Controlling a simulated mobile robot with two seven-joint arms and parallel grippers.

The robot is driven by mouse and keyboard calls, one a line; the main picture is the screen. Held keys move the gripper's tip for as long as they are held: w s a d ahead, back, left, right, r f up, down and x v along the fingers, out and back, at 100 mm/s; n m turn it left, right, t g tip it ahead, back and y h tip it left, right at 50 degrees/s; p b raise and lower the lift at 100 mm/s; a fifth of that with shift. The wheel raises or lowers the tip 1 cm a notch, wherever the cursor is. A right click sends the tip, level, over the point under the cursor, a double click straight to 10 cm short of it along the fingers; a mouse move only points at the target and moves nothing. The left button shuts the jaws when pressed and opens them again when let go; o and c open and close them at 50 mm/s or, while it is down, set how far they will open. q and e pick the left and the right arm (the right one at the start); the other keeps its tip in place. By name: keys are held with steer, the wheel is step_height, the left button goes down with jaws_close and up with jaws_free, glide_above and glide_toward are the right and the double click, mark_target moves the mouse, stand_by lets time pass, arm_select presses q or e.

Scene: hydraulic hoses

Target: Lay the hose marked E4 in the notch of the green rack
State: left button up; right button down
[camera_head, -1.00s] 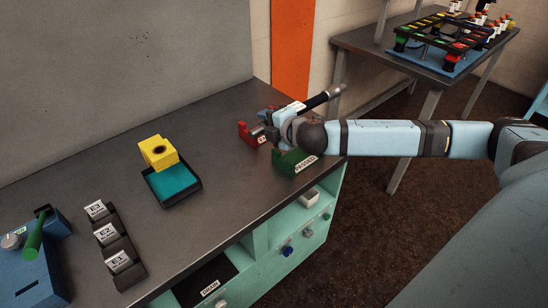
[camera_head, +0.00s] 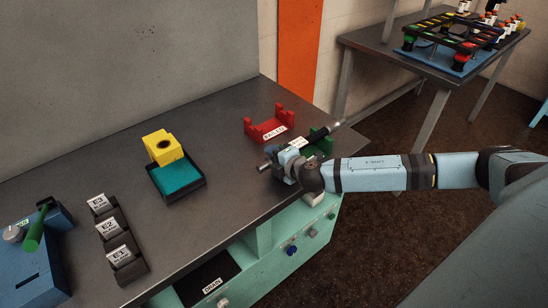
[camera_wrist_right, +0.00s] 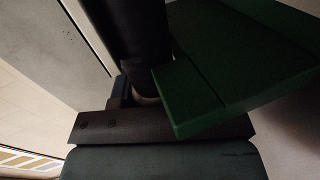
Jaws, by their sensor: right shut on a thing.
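A dark hose (camera_head: 320,133) with a metal end lies slantwise in my right gripper (camera_head: 287,163). The gripper is shut on it near its lower left end. A white tag shows on the hose, but I cannot read its mark. The green rack (camera_head: 325,146) is just behind the gripper, partly hidden by it and the hose. The hose passes across the rack; I cannot tell whether it sits in the notch. In the right wrist view the green rack (camera_wrist_right: 235,65) is close beside the dark hose (camera_wrist_right: 130,35). My left gripper is not in view.
The mid-table is clear.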

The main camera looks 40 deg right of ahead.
steer(key=shift+r, duration=0.1)
steer(key=c, duration=0.7)
jaws_free()
